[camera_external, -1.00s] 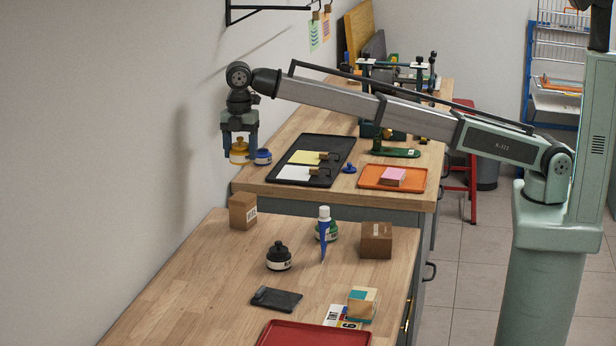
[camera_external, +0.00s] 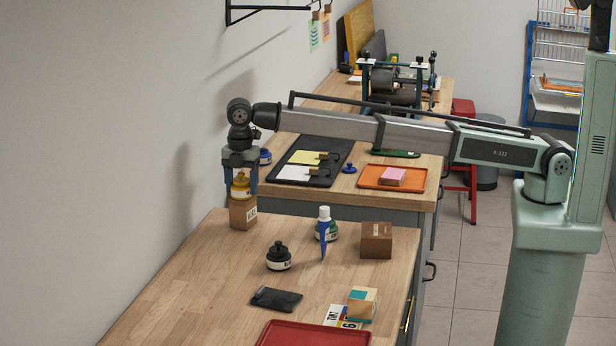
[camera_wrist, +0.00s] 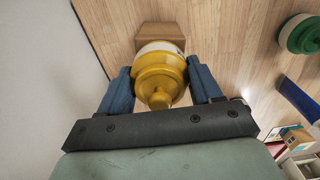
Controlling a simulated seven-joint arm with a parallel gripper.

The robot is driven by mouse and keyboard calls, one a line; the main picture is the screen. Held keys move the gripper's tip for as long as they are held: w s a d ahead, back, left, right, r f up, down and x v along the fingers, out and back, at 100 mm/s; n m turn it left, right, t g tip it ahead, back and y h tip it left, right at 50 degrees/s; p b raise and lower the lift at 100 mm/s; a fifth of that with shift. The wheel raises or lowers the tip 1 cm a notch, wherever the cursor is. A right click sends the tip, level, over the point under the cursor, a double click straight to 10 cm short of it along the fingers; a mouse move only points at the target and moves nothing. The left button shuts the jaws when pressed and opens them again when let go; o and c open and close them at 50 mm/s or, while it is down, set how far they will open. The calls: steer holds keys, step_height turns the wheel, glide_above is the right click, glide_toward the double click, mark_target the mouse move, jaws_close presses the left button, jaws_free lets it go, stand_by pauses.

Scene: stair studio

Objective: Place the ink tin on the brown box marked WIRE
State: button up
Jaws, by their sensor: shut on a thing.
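The ink tin (camera_external: 241,186) is a yellow-topped round tin with a pale band, held upright between the fingers of my gripper (camera_external: 240,187). In the wrist view the tin (camera_wrist: 159,76) sits between the two blue fingers of my gripper (camera_wrist: 160,88). A brown box (camera_external: 243,213) with a partly hidden label stands below it near the wall. The box top (camera_wrist: 158,29) shows behind the tin in the wrist view. In the external view the tin appears at the box's top; I cannot tell whether they touch. Another brown box (camera_external: 376,241) stands further right.
A black-capped ink tin (camera_external: 278,258), a green tin (camera_external: 332,232) and a blue tube (camera_external: 323,238) stand on the front bench. A black tray-like slab (camera_external: 276,299), a wooden block (camera_external: 362,302) and a red tray (camera_external: 314,336) lie nearer. The wall is close on the left.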

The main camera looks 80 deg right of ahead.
steer(key=o, duration=1.3)
steer(key=shift+f, duration=0.1)
steer(key=shift+o, duration=0.2)
step_height(320, 180, up, 12)
steer(key=shift+r, duration=0.15)
